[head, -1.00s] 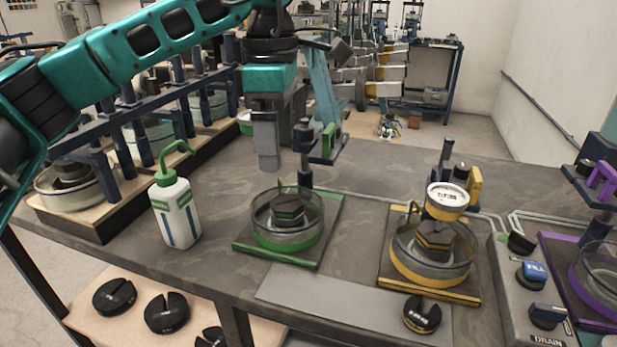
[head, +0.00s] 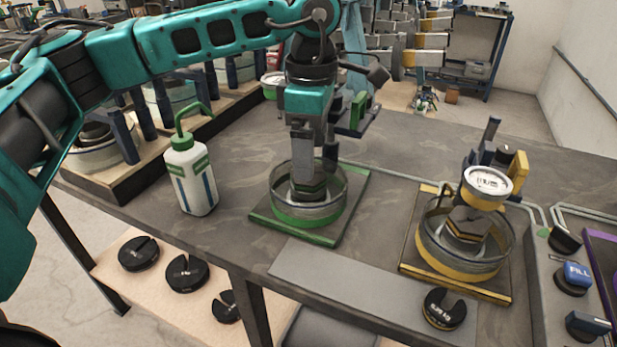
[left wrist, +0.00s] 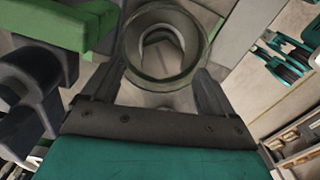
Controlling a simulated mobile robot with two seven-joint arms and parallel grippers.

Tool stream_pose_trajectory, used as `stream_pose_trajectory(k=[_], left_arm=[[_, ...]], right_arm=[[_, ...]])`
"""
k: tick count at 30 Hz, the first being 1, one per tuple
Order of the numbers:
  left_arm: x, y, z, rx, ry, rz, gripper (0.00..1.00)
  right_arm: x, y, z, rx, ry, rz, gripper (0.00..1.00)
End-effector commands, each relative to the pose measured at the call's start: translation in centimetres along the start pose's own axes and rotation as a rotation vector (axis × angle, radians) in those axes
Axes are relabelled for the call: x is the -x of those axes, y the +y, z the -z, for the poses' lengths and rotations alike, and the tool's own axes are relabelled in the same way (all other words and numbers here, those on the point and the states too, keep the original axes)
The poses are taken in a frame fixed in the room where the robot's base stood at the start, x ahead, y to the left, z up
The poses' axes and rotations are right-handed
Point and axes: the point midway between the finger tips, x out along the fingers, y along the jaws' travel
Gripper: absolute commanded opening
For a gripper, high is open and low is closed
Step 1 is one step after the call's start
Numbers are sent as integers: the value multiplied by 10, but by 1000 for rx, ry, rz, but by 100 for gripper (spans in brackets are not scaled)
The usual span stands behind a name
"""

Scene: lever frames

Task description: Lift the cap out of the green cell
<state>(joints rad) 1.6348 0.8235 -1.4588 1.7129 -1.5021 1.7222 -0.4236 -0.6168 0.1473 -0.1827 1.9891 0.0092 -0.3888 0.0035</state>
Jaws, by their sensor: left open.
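The green cell (head: 318,212) is a round clear-walled dish with a green rim on a green-edged plate, left of the table's middle. The cap (head: 313,189) is a dark angular block with a green band, inside the dish. My left gripper (head: 304,180) is open and points down over the cap, its fingers reaching to about the dish's rim. They partly hide the cap. In the left wrist view my open fingers (left wrist: 160,92) flank a round ring with a grey shape inside; contact cannot be told. My right gripper is not in view.
A green lever handle (head: 360,106) stands just behind the cell. A white bottle with a green spout (head: 191,178) stands to its left. The yellow cell (head: 456,264), topped by a round white-faced piece, stands to the right. A control box (head: 566,310) is at far right.

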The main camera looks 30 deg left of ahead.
Motion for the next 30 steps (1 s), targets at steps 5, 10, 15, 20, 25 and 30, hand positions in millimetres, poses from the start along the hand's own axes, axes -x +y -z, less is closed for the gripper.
stream_pose_trajectory(k=[5, 10, 15, 20, 25, 30], left_arm=[[-28, -4, -1, 0, 1, 3, 87], [-38, -4, -1, 0, 0, 1, 87], [-37, -4, -1, 0, 0, 1, 87], [-37, -4, -1, 0, 0, 1, 73], [-37, -4, -1, 0, 0, 1, 57], [-37, -4, -1, 0, 0, 1, 40]], right_arm=[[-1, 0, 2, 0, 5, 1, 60], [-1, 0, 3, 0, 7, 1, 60], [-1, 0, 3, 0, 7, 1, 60], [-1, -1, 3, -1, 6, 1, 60], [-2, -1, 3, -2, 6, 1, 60], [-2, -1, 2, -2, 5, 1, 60]])
